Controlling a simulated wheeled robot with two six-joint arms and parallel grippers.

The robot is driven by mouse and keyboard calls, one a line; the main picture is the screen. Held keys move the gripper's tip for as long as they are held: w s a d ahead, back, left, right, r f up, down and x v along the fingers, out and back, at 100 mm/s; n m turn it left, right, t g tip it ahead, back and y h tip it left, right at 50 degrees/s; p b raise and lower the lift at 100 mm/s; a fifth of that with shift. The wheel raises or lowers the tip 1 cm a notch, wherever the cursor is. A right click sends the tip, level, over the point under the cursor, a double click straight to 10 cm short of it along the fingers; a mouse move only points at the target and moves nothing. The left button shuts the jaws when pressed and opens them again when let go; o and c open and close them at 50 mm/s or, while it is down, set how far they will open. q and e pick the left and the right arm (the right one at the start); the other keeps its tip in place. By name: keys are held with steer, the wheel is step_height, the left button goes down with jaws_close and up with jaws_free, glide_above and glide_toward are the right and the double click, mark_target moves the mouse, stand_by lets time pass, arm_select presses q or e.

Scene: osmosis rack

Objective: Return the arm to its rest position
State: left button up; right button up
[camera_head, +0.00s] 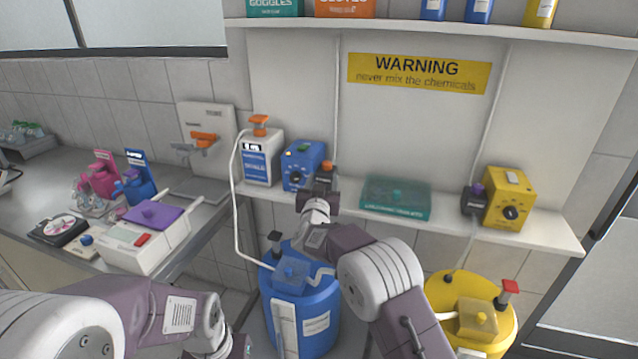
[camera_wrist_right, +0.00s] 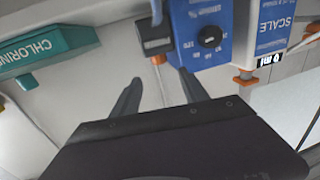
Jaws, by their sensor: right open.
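My right arm (camera_head: 380,270) reaches up from the lower right of the head view. Its gripper (camera_head: 323,185) is in front of the shelf, beside the blue dosing box (camera_head: 298,170). In the right wrist view the two fingers of the right gripper (camera_wrist_right: 160,85) stand apart with nothing between them. The blue box with its black knob (camera_wrist_right: 210,37) and a small dark block (camera_wrist_right: 154,38) lie just beyond the fingertips. My left arm (camera_head: 150,315) crosses the lower left of the head view, and its fingers cannot be made out.
The shelf (camera_head: 540,228) also carries a white scale-remover container (camera_head: 262,157), a teal chlorine box (camera_head: 396,197) and a yellow dosing box (camera_head: 510,198). A blue barrel (camera_head: 318,325) and a yellow barrel (camera_head: 440,295) stand below. A cluttered counter (camera_head: 25,210) is at left.

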steer(key=s+d+r+h+p, duration=0.2)
steer(key=s+d+r+p, duration=0.15)
steer(key=d+r, duration=1.05)
arm_select(q)
steer(key=r, duration=0.1)
steer(key=r+p, duration=0.1)
steer(key=r, duration=0.3)
steer(key=shift+w+d+p, duration=0.15)
steer(key=shift+w+p, duration=0.2)
steer(key=shift+p, duration=0.05)
arm_select(e)
steer(key=s+d+f+g+y, duration=0.1)
steer(key=s+f+g, duration=0.4)
steer(key=s+f, duration=0.4)
steer(key=s+d+f+g+y, duration=0.1)
steer(key=s+f+g, duration=0.5)
steer(key=s, duration=1)
steer(key=s+f+n+g+y, duration=0.1)
steer(key=s+f+g, duration=0.4)
steer(key=s+f, duration=0.8)
steer(key=shift+s+d+g+y, duration=0.25)
steer(key=shift+d+g+y, duration=0.15)
steer(key=shift+y, duration=0.3)
arm_select(q)
steer(key=shift+r, duration=0.1)
arm_select(e)
steer(key=shift+r, duration=0.1)
